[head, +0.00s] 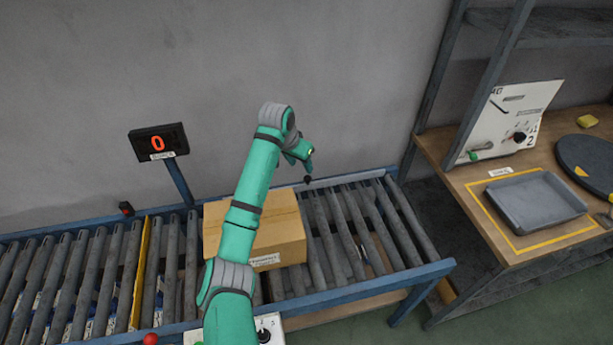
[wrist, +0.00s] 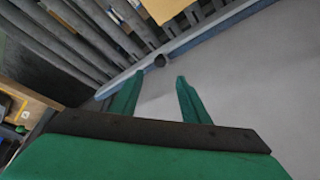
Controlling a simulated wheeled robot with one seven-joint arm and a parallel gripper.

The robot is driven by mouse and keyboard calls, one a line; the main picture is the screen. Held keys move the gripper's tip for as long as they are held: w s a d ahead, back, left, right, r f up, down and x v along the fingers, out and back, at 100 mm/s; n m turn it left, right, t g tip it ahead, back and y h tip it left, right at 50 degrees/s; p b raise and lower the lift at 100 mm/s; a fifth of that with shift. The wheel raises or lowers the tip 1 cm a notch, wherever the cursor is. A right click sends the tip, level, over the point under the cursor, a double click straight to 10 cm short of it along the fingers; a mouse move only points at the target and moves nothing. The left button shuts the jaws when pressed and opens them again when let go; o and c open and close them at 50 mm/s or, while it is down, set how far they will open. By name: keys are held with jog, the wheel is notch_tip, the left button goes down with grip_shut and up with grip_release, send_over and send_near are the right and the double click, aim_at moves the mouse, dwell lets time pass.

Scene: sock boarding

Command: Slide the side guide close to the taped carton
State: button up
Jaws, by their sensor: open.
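The taped carton (head: 283,222) sits on the roller conveyor, partly hidden behind my arm; a corner of it shows at the top of the wrist view (wrist: 168,6). The side guide (head: 345,180) looks like a pale grey rail along the conveyor's far edge, right of the carton. A dark round knob (head: 308,180) is at its left end and also shows in the wrist view (wrist: 160,60). My gripper (wrist: 160,76) is open and empty. In the wrist view the knob lies just beyond the gap between the fingertips, with no contact visible.
The conveyor's blue frame (head: 340,297) runs along the near side. A yellow bar (head: 139,272) crosses the rollers left of the carton. A display (head: 158,142) reading 0 stands behind. A bench at right holds a grey tray (head: 530,203) and a control panel (head: 508,120). Rollers right of the carton are bare.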

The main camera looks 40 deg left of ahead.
aim_at(307, 178)
jog(key=x, duration=1)
jog(key=shift+f, duration=0.3)
